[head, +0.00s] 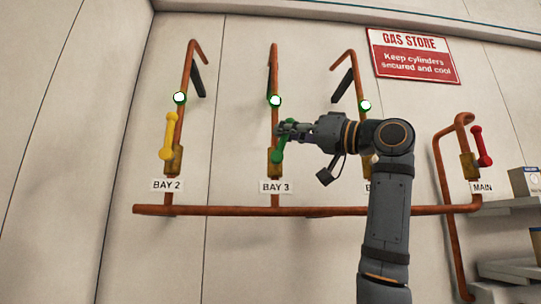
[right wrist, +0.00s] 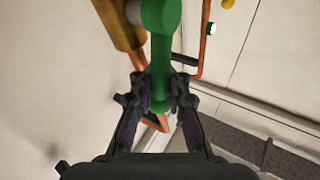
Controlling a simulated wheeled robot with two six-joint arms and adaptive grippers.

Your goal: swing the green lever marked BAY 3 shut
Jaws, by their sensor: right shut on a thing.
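The green lever (head: 279,155) sits on the brass valve of the middle pipe, above the label BAY 3 (head: 275,187). It stands nearly upright along the pipe, tilted a little right at its top. My right gripper (head: 284,131) reaches in from the right and is shut on the lever's upper part, hiding some of it. In the right wrist view the green lever (right wrist: 160,62) runs down between the two fingers (right wrist: 158,103), with the brass valve body (right wrist: 121,24) beside it. My left gripper is not in view.
A yellow lever (head: 170,135) stands up at BAY 2 on the left. A red lever (head: 482,147) is at MAIN on the right. My right arm covers most of the right bay's valve. A copper pipe (head: 230,210) runs across below. Shelves (head: 510,206) stand at far right.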

